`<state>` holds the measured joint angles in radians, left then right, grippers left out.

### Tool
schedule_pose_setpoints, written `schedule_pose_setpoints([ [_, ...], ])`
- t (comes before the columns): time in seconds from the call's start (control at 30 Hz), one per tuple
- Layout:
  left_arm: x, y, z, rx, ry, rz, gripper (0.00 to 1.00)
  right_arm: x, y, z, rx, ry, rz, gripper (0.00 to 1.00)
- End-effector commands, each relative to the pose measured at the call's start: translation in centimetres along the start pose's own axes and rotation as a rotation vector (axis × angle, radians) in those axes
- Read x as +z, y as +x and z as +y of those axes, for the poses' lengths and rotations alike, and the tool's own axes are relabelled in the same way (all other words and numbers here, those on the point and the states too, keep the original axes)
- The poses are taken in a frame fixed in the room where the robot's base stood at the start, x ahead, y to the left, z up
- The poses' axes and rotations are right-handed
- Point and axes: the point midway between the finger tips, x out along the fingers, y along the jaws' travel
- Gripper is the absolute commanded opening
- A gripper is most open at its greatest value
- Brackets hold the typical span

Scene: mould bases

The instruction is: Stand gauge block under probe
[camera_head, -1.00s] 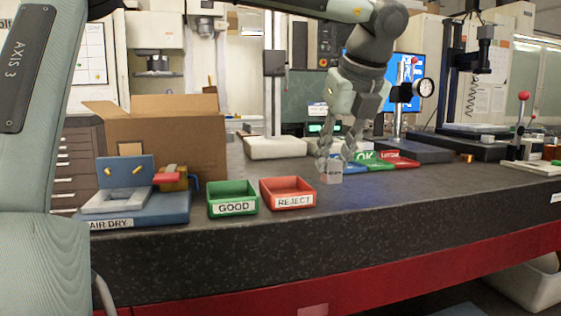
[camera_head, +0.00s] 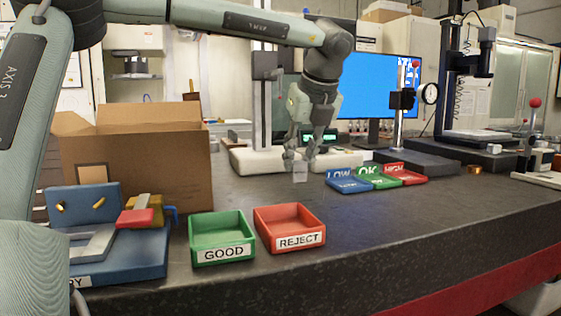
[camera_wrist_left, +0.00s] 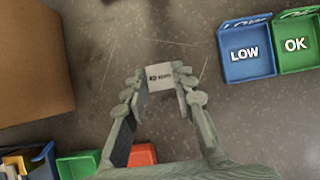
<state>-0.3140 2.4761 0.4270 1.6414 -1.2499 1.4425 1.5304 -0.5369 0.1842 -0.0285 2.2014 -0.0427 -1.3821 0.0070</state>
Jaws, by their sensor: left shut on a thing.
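My left gripper (camera_head: 300,158) is shut on a small pale gauge block (camera_head: 300,173), with one finger on each side of it. The left wrist view shows the block (camera_wrist_left: 160,76), with dark print on its face, between the fingertips (camera_wrist_left: 161,92). The gripper points down over the dark bench, left of the labelled trays; I cannot tell whether the block touches the bench. Behind it stands a column gauge (camera_head: 264,100) on a pale base. A dial indicator (camera_head: 430,93) hangs on a stand further right. I cannot make out a probe tip. My right gripper is out of view.
Blue LOW (camera_head: 347,187), green OK (camera_head: 384,181) and red HIGH (camera_head: 412,180) trays sit right of the gripper. Green GOOD (camera_head: 222,253) and red REJECT (camera_head: 291,242) bins are nearer. A cardboard box (camera_head: 150,150) stands left. The bench (camera_head: 370,230) is clear at front right.

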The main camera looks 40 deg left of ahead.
Motion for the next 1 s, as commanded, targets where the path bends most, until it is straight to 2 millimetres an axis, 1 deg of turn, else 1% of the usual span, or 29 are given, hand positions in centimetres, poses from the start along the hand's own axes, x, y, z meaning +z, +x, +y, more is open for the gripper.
schedule_pose_setpoints([
  [0.03,1.4,0.5,0.1,0.001,-0.005,0.003,0.0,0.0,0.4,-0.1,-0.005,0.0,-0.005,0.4],
  [0.2,5.3,2.7,0.0,0.001,-0.004,0.002,0.0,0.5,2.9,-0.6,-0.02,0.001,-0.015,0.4],
  [0.3,7.2,3.8,0.0,0.0,-0.004,0.001,0.0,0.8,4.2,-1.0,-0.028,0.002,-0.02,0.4],
  [0.4,8.4,4.5,0.0,-0.001,-0.002,0.0,0.0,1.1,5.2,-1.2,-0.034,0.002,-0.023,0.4],
  [0.67,9.8,5.6,0.0,0.001,-0.001,0.0,0.0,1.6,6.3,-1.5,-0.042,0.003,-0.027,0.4],
  [0.7,9.3,6.3,0.1,0.002,0.002,0.002,0.0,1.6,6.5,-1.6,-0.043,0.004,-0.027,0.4],
  [0.83,8.2,8.0,0.0,0.0,0.002,0.002,0.0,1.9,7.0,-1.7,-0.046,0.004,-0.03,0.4],
  [0.9,8.0,8.4,0.0,-0.002,0.0,-0.001,0.0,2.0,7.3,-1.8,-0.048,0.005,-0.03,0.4],
  [1.0,8.0,8.5,0.0,-0.002,-0.001,-0.003,0.0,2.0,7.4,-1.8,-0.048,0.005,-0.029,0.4],
])
